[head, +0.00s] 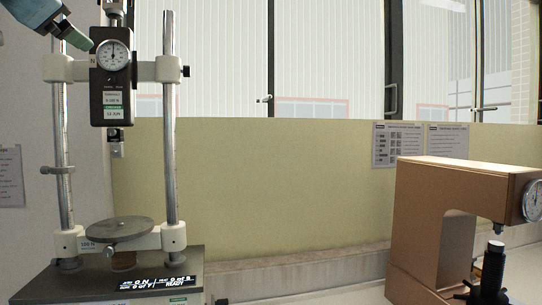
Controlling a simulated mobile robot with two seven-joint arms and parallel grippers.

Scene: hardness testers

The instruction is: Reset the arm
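My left gripper (72,38) comes in at the top left corner, with a green fingertip pointing down and right. Its tip is close to the upper left part of the hardness tester (108,85) in the picture, near the dial gauge. I cannot tell whether it touches the tester or whether its fingers are apart. Most of the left arm is outside the frame. My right gripper is not in view. The tester has two steel columns, a round plate (119,229) low between them, and a dark base with a lit display (158,283).
A copper-brown C-shaped tester (440,205) with a dial and a black knob (494,247) stands at the right. Between the two testers the space before the yellow-green panel (280,190) looks clear. Two notices hang on the panel. Windows are behind.

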